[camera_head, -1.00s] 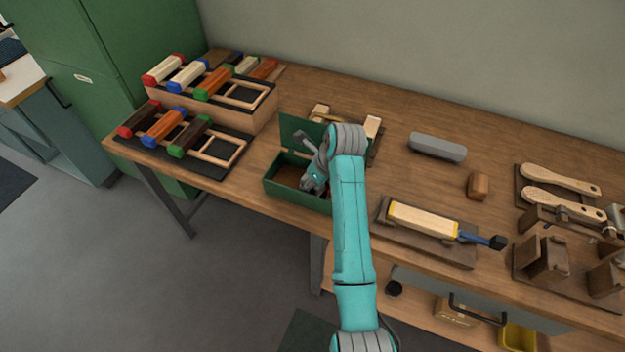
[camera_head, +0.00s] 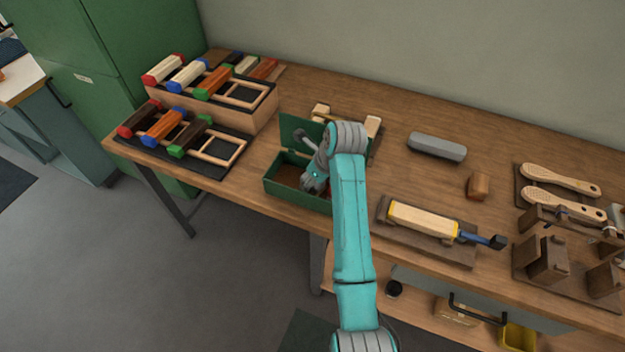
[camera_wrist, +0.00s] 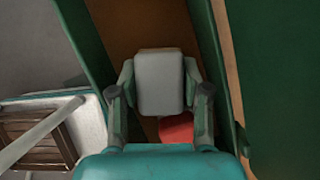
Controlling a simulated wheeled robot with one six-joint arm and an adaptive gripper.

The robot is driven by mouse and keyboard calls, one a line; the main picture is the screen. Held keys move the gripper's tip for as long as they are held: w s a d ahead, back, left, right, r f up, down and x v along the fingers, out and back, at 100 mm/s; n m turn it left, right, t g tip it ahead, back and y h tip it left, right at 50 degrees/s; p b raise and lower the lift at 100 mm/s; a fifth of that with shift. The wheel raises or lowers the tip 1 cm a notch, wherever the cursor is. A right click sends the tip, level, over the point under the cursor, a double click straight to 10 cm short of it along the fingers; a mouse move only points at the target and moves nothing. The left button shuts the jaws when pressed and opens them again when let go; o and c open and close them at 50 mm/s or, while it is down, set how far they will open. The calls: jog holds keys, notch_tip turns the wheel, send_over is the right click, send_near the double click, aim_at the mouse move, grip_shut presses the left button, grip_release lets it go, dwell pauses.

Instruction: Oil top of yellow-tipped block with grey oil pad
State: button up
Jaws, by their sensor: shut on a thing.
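My gripper (camera_wrist: 160,90) is shut on a grey pad (camera_wrist: 160,78), with a finger on each side of it. The head view shows my gripper (camera_head: 312,182) at the open green box (camera_head: 295,193); the pad is hidden there. The pad is over the box's brown inside, and I cannot tell whether it touches the floor. A pale wooden block with a yellow end (camera_head: 422,219) lies on a dark wooden base (camera_head: 398,232) to the right of the box. A blue-handled tool with a black end (camera_head: 480,239) adjoins its yellow end.
A red thing (camera_wrist: 176,128) shows partly under my gripper in the box. The box's raised lid (camera_head: 298,130) stands behind. A grey rounded bar (camera_head: 437,147) and a small brown block (camera_head: 478,186) lie farther right. Racks of coloured-ended blocks (camera_head: 215,155) stand left.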

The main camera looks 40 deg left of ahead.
jog(key=shift+r, duration=3.25)
